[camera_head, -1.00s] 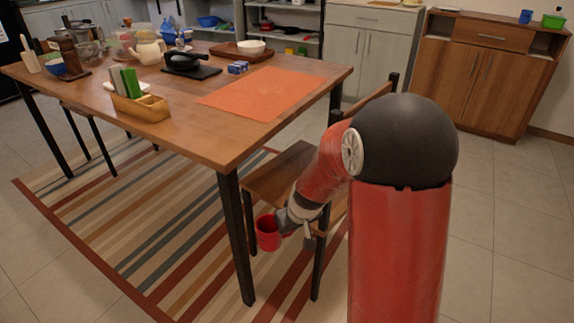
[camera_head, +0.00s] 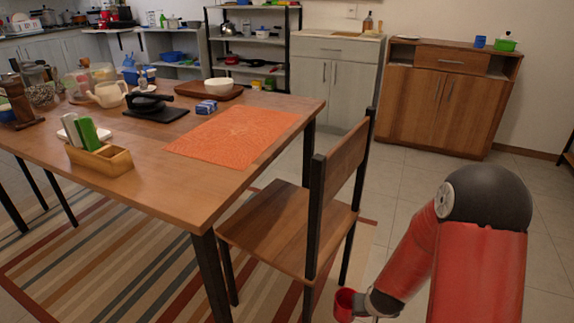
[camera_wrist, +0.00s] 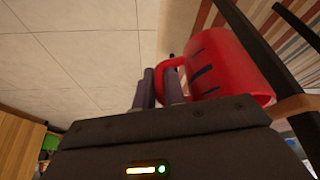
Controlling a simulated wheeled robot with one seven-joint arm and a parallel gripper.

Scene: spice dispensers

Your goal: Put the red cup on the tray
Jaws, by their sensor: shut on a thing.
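The red cup (camera_head: 344,304) is at the bottom of the head view, low beside the chair and below table height. My gripper (camera_head: 361,302) is shut on the cup's handle. In the wrist view the cup (camera_wrist: 232,66) shows large and tilted, with its handle between the fingers of my gripper (camera_wrist: 159,86). The brown wooden tray (camera_head: 188,90) lies on the far part of the table, well away from my gripper. A white bowl (camera_head: 219,85) stands on it. The cup's inside is hard to make out.
A wooden chair (camera_head: 275,232) stands between my arm and the table (camera_head: 150,185). An orange mat (camera_head: 235,137), a blue box (camera_head: 206,107), a black item on a dark board (camera_head: 155,113) and a wooden holder (camera_head: 100,160) are on the table. Floor (camera_head: 400,205) right of the chair is open.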

